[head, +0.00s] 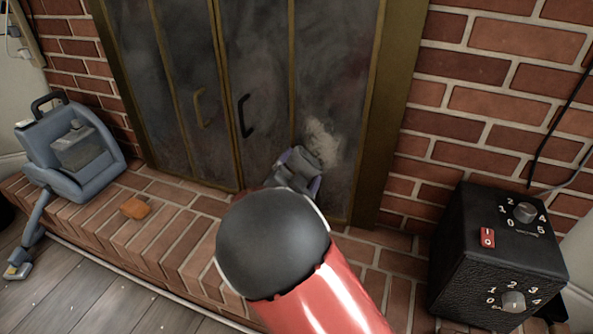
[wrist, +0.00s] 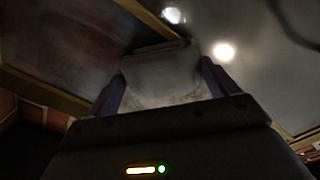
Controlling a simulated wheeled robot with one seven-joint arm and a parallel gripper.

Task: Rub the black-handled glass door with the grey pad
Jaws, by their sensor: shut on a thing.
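The black-handled glass door (head: 268,70) is the right-hand one of the fireplace doors, with smoky panes in brass-coloured frames and a black handle (head: 246,116). My gripper (head: 300,170) is low in front of its right pane, with purple fingers on both sides of the grey pad (head: 307,157). In the wrist view the pad (wrist: 160,72) sits between the fingers of my gripper (wrist: 162,88), its far edge up at the glass. I cannot tell for sure whether it touches. A pale, cloudy smudge (head: 323,137) shows on the pane just above the pad. My arm hides the hearth below.
The other door has a brass-coloured handle (head: 199,108). A brick hearth (head: 185,238) runs below the doors, with an orange-brown block (head: 135,208) on it. A blue-grey machine (head: 70,150) stands at left; a black box with dials (head: 495,260) stands at right.

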